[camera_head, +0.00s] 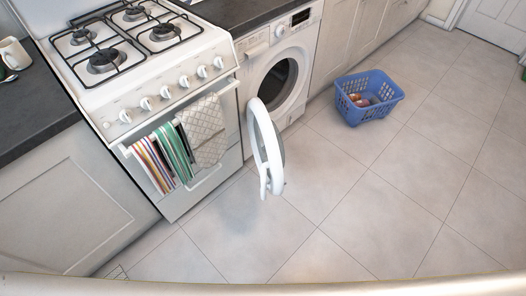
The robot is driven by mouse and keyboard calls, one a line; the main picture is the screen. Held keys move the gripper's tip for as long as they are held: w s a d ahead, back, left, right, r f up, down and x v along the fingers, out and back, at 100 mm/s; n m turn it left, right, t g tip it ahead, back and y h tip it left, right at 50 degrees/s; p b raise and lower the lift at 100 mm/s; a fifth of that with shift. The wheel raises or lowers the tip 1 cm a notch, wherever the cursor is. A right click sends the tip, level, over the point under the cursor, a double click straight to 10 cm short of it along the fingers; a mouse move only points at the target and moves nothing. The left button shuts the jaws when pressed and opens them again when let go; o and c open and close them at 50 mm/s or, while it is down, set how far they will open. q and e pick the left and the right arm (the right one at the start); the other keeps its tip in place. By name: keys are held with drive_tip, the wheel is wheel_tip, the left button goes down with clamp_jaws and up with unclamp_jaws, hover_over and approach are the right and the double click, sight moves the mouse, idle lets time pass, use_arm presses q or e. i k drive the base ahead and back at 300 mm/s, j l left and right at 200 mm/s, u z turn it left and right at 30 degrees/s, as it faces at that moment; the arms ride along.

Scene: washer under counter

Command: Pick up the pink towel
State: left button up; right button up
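I see no plainly pink towel. Three towels hang over the oven door handle: a multicolour striped one (150,163) at the left, a green and white striped one (175,152) in the middle, and a pale grey patterned one (204,130) at the right. A blue laundry basket (366,108) stands on the floor at the right, with small orange-red and whitish things in it that are too small to make out. Neither of my grippers shows in this view.
The white washer (250,58) has its round door (266,150) swung open into the room beside the stove (140,60). A dark counter (30,110) with a mug (14,53) is at the left. The tiled floor (400,190) is otherwise clear.

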sight(364, 103)
drive_tip(key=i+l+z, duration=0.45)
drive_tip(key=l, duration=0.15)
drive_tip(key=i+l+z, duration=0.95)
drive_tip(key=i+z, duration=0.3)
drive_tip(key=i, duration=2.35)
drive_tip(key=i+u, duration=0.25)
drive_tip(key=i, duration=0.2)
drive_tip(key=i+l+u, duration=0.2)
drive_tip(key=i, duration=0.25)
drive_tip(key=i+l+u, duration=0.1)
drive_tip(key=i+u, duration=0.15)
drive_tip(key=i, duration=0.25)
drive_tip(key=i+u, duration=0.2)
drive_tip(key=u, duration=0.3)
drive_tip(key=i+u, duration=0.2)
drive_tip(key=u, duration=0.25)
drive_tip(key=i+l+u, duration=0.15)
drive_tip(key=u, duration=0.35)
drive_tip(key=i+l+u, duration=0.15)
drive_tip(key=u, duration=0.3)
drive_tip(key=i+l+u, duration=0.1)
drive_tip(key=l+u, duration=0.25)
drive_tip(key=u, duration=0.15)
